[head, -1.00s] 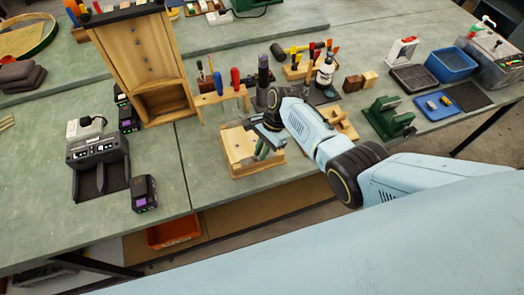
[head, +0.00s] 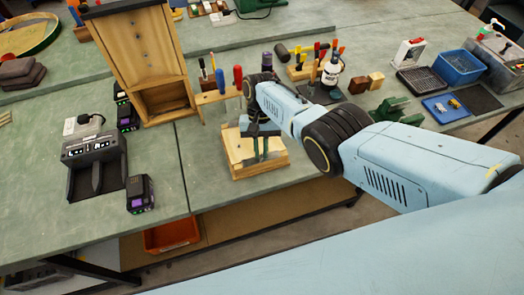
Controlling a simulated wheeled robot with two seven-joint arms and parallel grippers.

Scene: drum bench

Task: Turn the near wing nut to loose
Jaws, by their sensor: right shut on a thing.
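A light wooden block (head: 240,152) sits near the front edge of the green bench, in the middle of the head view. My right gripper (head: 262,155) reaches down onto the block's top from the right. Its dark fingers are close together, shut on the near wing nut, which is too small and too covered by the fingers to see clearly. The nut's wing angle cannot be told. My left gripper is not in view.
A tool rack with screwdrivers (head: 217,96) stands just behind the block. A wooden cabinet (head: 140,60) and a black charger (head: 95,160) are to the left. A green vise (head: 394,108) is to the right. Bare bench lies left of the block.

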